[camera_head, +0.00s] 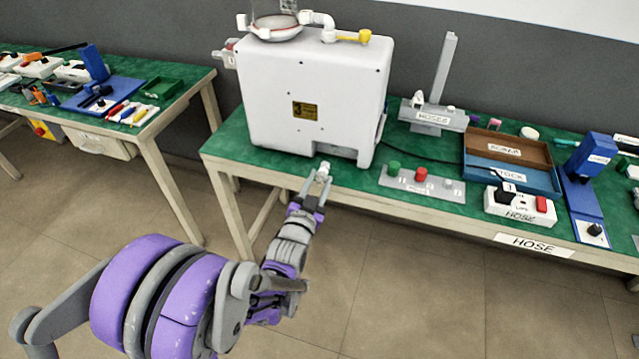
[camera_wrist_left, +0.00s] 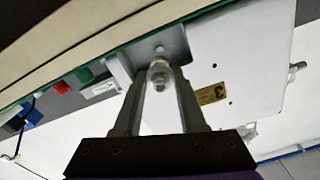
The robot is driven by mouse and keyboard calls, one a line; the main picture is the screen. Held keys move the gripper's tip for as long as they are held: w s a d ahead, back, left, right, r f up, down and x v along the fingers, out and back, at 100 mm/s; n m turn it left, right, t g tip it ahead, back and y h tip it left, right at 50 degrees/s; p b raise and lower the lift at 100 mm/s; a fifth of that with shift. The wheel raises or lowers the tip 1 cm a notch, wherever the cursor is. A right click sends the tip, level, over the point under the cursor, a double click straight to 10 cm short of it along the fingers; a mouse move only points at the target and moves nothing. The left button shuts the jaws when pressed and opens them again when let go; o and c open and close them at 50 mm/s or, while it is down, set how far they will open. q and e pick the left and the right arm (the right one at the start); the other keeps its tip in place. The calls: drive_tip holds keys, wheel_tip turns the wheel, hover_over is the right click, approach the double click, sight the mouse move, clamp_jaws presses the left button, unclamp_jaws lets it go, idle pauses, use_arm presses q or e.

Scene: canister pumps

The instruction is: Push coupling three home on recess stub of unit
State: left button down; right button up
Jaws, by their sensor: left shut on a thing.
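The unit is a large white box (camera_head: 345,90) on the green bench; in the left wrist view its white face (camera_wrist_left: 235,60) appears tilted. A recess (camera_head: 340,154) opens low in its front. My left gripper (camera_head: 317,184) is in front of that recess, shut on a small pale coupling (camera_head: 323,169). In the left wrist view the coupling (camera_wrist_left: 160,77) sits between the fingertips and points into the grey recess. A small metal stub (camera_wrist_left: 159,51) shows just behind the coupling. I cannot tell how far the coupling is over the stub. My right gripper is out of view.
A grey plate (camera_head: 425,184) with green, red and grey knobs lies right of the unit. Farther right are trays (camera_head: 510,160), a switch box (camera_head: 520,206) and a blue stand (camera_head: 583,190). Another cluttered bench (camera_head: 160,122) stands left. Floor before the bench is clear.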

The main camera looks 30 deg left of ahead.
sight(326, 165)
use_arm(q)
drive_tip(key=shift+w, duration=0.2)
drive_tip(key=shift+x, duration=3.05)
drive_tip(key=shift+b+x, duration=0.3)
drive_tip(key=shift+x, duration=0.7)
drive_tip(key=shift+c, duration=2)
unclamp_jaws()
drive_tip(key=v, duration=1.1)
